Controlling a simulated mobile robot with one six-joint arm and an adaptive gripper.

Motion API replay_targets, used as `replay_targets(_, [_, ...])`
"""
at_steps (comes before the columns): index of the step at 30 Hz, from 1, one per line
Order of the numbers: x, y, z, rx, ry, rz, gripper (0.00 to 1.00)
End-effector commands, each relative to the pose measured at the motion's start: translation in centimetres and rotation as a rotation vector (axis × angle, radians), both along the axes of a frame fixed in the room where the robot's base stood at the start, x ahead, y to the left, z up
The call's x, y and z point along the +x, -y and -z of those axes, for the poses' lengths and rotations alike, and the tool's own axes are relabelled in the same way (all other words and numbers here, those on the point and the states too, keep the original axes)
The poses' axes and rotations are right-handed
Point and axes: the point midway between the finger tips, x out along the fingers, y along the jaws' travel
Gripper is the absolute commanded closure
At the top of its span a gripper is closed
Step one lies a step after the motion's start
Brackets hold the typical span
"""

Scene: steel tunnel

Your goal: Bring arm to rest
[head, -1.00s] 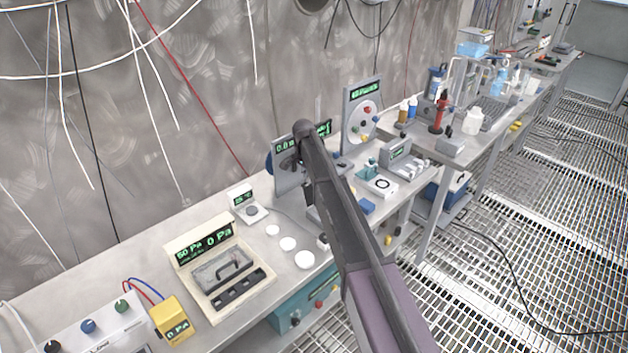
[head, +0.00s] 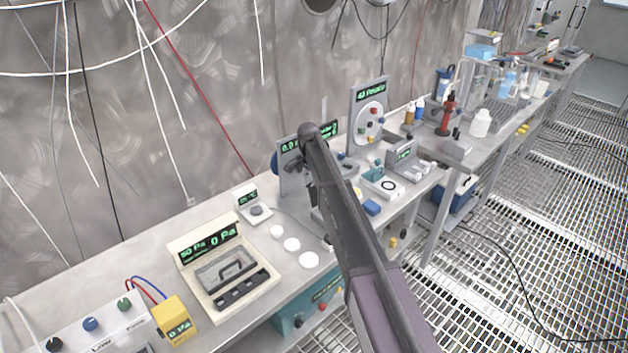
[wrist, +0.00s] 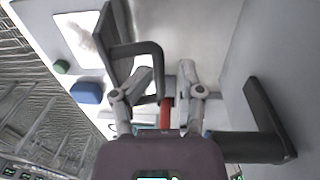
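My arm reaches from the bottom of the head view over the bench, its far bend in front of an upright grey panel with a green display (head: 288,178). My gripper (wrist: 165,68) hangs below that bend and is mostly hidden by the arm in the head view. In the wrist view its two grey fingers stand apart, with a gap between the tips. A red piece (wrist: 166,112) shows between the fingers; I cannot tell what it belongs to. A dark bracket-like shape (wrist: 150,48) lies left of the fingers and another (wrist: 262,120) to the right.
The bench (head: 240,325) carries a cream pressure box (head: 187,252), a yellow meter (head: 174,322) and white discs (head: 291,244). A dial panel (head: 366,120) stands behind. Grated floor (head: 480,300) is open at right.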

Motion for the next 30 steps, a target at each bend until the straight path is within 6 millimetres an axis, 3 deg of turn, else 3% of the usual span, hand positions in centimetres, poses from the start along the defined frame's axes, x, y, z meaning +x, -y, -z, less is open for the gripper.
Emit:
replay_targets(19, [0.6,-0.1,-0.7,0.001,0.005,0.0,0.52])
replay_targets(30, [0.6,-0.1,-4.5,0.001,0.005,0.0,0.52])
